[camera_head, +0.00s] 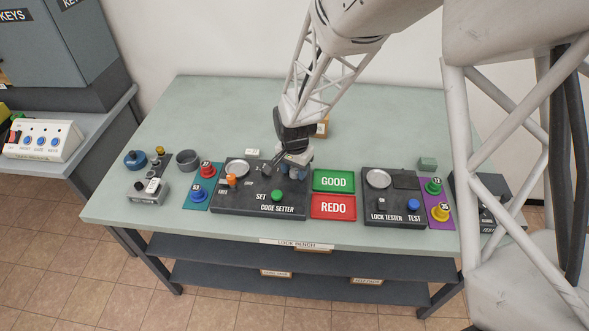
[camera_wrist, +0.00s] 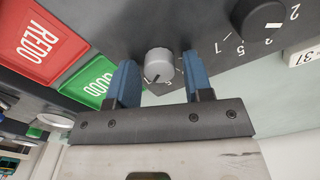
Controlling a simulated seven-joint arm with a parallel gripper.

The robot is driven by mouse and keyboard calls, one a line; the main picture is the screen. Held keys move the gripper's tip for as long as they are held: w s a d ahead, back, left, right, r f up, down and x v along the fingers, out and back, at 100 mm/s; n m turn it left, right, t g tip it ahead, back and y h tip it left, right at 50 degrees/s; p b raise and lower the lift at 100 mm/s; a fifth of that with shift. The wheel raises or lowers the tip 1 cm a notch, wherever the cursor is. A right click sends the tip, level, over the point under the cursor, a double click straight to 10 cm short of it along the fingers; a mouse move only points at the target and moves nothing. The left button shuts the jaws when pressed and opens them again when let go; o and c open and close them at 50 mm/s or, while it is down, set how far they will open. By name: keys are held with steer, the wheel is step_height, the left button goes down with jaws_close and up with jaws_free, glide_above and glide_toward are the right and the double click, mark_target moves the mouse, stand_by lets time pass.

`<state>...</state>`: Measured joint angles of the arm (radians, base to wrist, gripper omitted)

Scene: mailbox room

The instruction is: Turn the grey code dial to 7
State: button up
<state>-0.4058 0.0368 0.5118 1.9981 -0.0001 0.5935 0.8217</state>
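The grey dial (camera_wrist: 158,65) stands on the dark code setter panel (camera_head: 235,203), with a dark line on its face pointing toward my gripper's palm in the wrist view. Its scale is mostly covered, so I cannot read its number. My gripper (camera_head: 297,168) is over the right part of the code setter and hides the grey dial in the head view. In the wrist view my gripper (camera_wrist: 159,62) is open, its blue fingers on either side of the grey dial with visible gaps. A black dial (camera_wrist: 257,18) with numbers such as 7, 5 and 2 is beside it.
Green GOOD (camera_head: 334,181) and red REDO (camera_head: 333,207) trays lie right of the code setter. The lock tester (camera_head: 393,217) is farther right. A small white tag (camera_head: 252,152) lies behind the panel. The back left of the bench (camera_head: 200,105) is clear.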

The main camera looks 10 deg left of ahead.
mark_target(295, 171)
steer(key=shift+o, duration=0.7)
steer(key=shift+r, duration=3.85)
steer(key=shift+m, duration=0.6)
steer(key=shift+f, duration=0.1)
steer(key=shift+f, duration=3.8)
